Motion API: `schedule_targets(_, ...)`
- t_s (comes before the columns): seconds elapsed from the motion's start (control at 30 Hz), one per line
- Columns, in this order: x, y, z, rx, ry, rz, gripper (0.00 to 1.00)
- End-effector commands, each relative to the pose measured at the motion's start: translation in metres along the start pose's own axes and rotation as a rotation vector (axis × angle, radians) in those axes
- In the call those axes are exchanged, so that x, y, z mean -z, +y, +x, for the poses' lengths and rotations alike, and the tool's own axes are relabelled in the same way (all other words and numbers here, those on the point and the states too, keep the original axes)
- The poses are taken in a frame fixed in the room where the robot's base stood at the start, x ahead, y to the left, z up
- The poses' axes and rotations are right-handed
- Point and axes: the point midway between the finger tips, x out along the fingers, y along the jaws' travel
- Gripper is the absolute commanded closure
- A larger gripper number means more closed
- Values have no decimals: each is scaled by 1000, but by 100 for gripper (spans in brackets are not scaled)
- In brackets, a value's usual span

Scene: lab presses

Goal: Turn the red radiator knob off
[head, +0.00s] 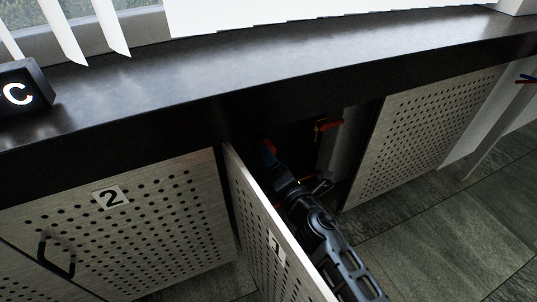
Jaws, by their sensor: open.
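A red knob or lever (331,124) on a yellowish fitting shows inside the dark opening under the counter, beside a pale vertical pipe or panel. A second small red part (268,147) shows to its left, close to the far end of my arm; I cannot tell whether it is another knob. My gripper (283,176) is inside the opening, below and left of the red lever and apart from it in the picture. It is open, with nothing visible held. Its fingertips are small and dark, so contact with the left red part cannot be told.
A perforated door marked 1 (262,235) stands open along my arm's left side. A closed door marked 2 (150,225) is left, another perforated panel (425,130) right. The black counter (270,75) overhangs the opening. Tiled floor (450,230) is clear.

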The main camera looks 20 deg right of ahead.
Motion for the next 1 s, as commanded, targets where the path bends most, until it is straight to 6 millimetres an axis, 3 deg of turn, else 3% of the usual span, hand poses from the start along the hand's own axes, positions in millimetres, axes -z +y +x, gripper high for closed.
schedule_targets(0.1,0,-1,-20,2,1,0,25)
schedule_targets(0.33,0,-1,-44,1,0,-1,25)
schedule_targets(1.0,0,0,-47,1,0,-1,25)
